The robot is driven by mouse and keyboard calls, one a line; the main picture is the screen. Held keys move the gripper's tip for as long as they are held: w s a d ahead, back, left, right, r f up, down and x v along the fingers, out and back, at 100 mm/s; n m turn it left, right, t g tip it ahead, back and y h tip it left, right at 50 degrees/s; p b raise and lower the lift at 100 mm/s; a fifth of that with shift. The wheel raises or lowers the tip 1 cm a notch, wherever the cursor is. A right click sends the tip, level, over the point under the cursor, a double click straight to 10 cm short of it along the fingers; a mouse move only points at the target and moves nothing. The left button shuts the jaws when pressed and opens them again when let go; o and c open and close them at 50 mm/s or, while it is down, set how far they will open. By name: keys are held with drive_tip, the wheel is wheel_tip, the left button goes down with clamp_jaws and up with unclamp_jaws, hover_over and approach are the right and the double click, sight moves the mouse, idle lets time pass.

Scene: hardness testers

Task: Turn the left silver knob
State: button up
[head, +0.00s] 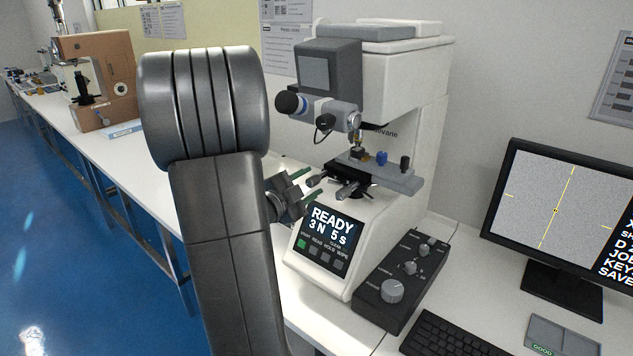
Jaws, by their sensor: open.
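The white hardness tester (395,90) stands on the bench. Two small silver knobs stick out from its dark stage: the left silver knob (316,180) and, to its right, another silver knob (347,191). My gripper (313,183) is open, with green-tipped fingers spread apart. It comes in from the left, and the left silver knob shows between its fingertips. Whether the fingers touch the knob, I cannot tell. My arm hides the tester's far left surroundings.
A black control box (375,310) with a large grey dial (392,291) and smaller knobs lies in front of the tester. A monitor (560,200) and keyboard (450,337) are at right. A lens turret (350,120) overhangs the stage. A brown tester (105,70) stands far left.

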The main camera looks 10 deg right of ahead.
sight(318, 179)
drive_tip(key=b+v, duration=0.1)
drive_tip(key=v, duration=0.9)
drive_tip(key=shift+d, duration=0.15)
drive_tip(key=p+x, duration=0.2)
drive_tip(key=x, duration=1.1)
drive_tip(key=shift+w+d, duration=0.25)
drive_tip(key=shift+w, duration=0.05)
